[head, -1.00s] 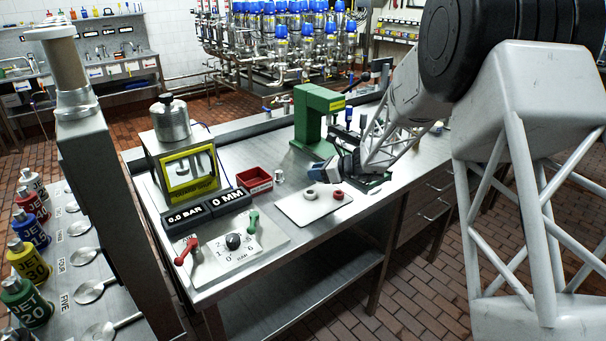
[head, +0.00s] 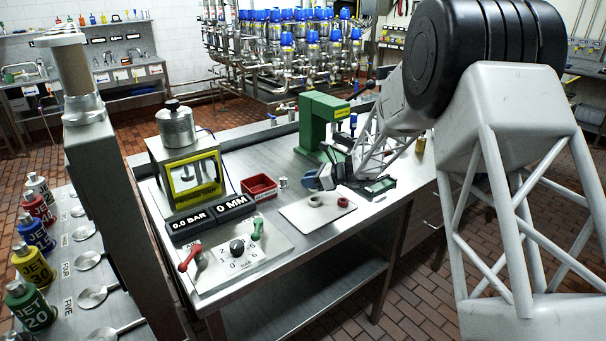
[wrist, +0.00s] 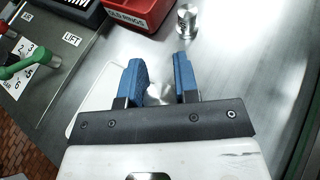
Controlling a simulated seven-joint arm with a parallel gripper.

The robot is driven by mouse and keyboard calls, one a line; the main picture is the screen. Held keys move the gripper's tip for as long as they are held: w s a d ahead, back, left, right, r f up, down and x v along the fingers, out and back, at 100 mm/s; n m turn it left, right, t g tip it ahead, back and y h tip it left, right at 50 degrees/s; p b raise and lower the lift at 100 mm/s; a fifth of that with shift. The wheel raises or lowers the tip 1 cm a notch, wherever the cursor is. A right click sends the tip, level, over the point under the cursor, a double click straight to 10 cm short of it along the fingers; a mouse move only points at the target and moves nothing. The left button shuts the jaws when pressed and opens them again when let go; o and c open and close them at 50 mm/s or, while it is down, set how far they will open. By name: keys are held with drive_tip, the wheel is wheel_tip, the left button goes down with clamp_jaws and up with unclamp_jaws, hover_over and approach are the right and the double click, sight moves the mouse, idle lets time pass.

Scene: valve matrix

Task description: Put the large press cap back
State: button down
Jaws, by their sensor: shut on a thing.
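My gripper (head: 318,179) is low over the back edge of a white mat (head: 300,217) on the steel bench. In the wrist view its two blue fingers (wrist: 159,80) are apart, with a pale, shiny piece (wrist: 159,93) between them. They are shut on this piece, but its shape is mostly hidden and I cannot tell whether it is the large press cap. The green press (head: 316,125) stands behind my gripper. A greyish ring (head: 315,201) and a red ring (head: 343,202) lie on the mat, in front of my gripper.
A red bin (head: 259,187), labelled "OLD RINGS" in the wrist view, and a small metal cylinder (head: 282,182) stand left of my gripper. A yellow-framed test chamber (head: 192,172) and a control panel (head: 240,252) are farther left. Bare bench lies between bin and press.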

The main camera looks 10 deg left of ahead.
drive_tip(key=w+a, duration=0.1)
drive_tip(key=w, duration=0.3)
drive_tip(key=w+a, duration=0.2)
drive_tip(key=w, duration=0.2)
drive_tip(key=w+a+f, duration=0.1)
drive_tip(key=w, duration=0.4)
drive_tip(key=shift+a+f, duration=0.1)
drive_tip(key=shift+a, duration=0.05)
drive_tip(key=shift+f, duration=1.8)
drive_tip(key=shift+f, duration=0.1)
drive_tip(key=c, duration=0.9)
unclamp_jaws()
drive_tip(key=shift+s, duration=0.1)
drive_tip(key=shift+o, duration=0.2)
drive_tip(key=v, duration=1.2)
